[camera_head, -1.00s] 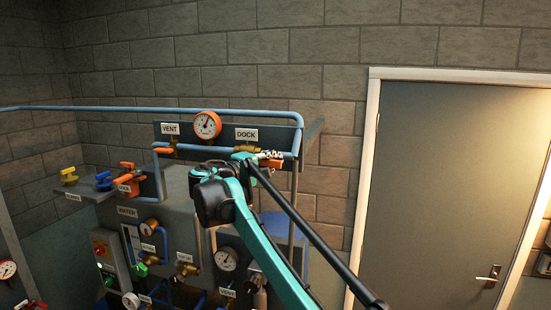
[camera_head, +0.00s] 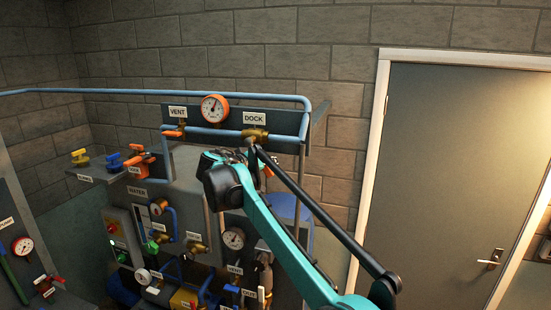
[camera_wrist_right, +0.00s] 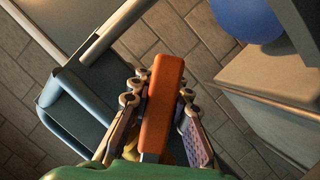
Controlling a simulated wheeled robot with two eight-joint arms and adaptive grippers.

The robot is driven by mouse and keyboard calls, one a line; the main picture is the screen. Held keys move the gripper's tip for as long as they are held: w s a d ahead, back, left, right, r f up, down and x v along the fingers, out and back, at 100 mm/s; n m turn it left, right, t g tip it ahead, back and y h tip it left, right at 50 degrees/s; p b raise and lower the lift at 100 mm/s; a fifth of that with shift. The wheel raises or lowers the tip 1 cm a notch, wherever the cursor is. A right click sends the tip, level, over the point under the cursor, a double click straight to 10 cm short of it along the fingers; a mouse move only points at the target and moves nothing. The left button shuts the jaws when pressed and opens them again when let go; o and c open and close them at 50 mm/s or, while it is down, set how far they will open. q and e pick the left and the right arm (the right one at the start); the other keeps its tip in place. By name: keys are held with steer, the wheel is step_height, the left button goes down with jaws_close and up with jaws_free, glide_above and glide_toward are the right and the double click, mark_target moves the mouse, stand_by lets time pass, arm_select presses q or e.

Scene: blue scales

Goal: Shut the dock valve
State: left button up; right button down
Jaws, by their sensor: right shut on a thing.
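The dock valve's brass body (camera_head: 256,134) sits on the blue pipe under the DOCK label (camera_head: 255,117). Its orange lever (camera_wrist_right: 163,100) lies between the fingers of my right gripper (camera_wrist_right: 160,92) in the right wrist view. The gripper is shut on the lever. In the head view my teal arm hides most of the gripper and lever; a small orange bit (camera_head: 269,171) shows below the pipe, so the lever appears to point down, across the pipe. My left gripper is in neither view.
A VENT valve (camera_head: 174,132) and a round gauge (camera_head: 214,108) are left of the dock valve on the same panel. More valves and gauges crowd the bench below. A blue round object (camera_wrist_right: 248,18) shows in the wrist view. A closed door (camera_head: 450,180) stands at the right.

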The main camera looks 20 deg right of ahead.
steer(key=shift+w+a+f+m+t+y+p, duration=0.1)
steer(key=shift+w+a+f+m+t+y, duration=0.2)
steer(key=shift+w+a+m+y, duration=0.4)
steer(key=shift+w+a+f+m+t+y+p, duration=0.15)
steer(key=shift+w+a+f+m+y, duration=0.15)
steer(key=shift+a+m, duration=0.55)
steer(key=shift+w+a+f+m+t+y+p, duration=0.1)
steer(key=shift+w+a+f+m+t+y, duration=0.3)
steer(key=shift+a+m+y, duration=0.35)
steer(key=shift+w+r, duration=0.1)
steer(key=c, duration=1.4)
jaws_free()
steer(key=shift+o, duration=0.2)
steer(key=shift+h, duration=0.25)
steer(key=v, duration=1.2)
steer(key=shift+r, duration=0.15)
